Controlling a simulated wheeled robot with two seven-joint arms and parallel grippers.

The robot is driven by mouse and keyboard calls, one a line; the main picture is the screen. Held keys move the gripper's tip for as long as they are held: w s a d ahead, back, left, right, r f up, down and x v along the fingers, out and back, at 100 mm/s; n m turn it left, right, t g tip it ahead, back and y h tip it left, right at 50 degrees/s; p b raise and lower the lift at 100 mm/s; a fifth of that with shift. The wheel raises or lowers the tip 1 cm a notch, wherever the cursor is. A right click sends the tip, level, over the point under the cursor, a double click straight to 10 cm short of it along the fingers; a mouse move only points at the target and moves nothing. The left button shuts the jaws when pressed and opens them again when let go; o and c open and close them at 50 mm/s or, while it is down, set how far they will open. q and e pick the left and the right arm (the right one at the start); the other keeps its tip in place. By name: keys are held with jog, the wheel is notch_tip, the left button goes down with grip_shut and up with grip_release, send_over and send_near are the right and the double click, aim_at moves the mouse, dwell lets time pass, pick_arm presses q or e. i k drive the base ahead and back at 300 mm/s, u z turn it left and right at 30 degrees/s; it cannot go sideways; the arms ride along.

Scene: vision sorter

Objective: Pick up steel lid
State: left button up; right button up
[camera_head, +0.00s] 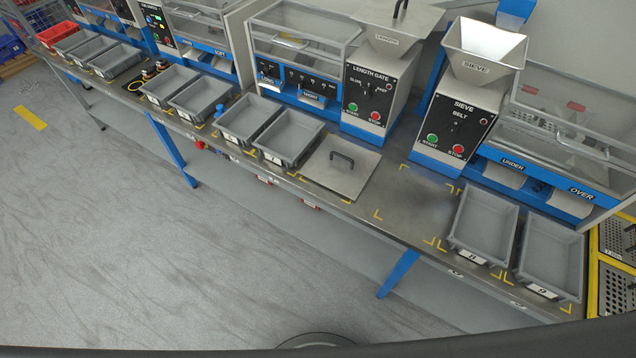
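A square steel lid (324,175) with a black arched handle (342,158) lies flat on the workbench, just right of a pair of grey trays and in front of the length gate machine. A second steel lid (415,17) with a dark upright handle sits on top of the length gate's hopper, partly cut off by the upper picture edge. Neither of my grippers shows in the head view.
The length gate (366,95) and sieve (453,128) machines stand along the bench's back. Grey trays (289,135) sit left of the bench lid, and trays 8 (482,227) and 9 (551,256) at right. Bare bench (415,205) with yellow corner marks lies between. The floor in front is clear.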

aim_at(344, 167)
jog(key=u, duration=0.4)
jog(key=k, duration=0.9)
jog(key=u, duration=0.75)
jog(key=i, duration=1.6)
jog(key=z, duration=1.35)
jog(key=i, duration=0.45)
jog(key=z, duration=0.45)
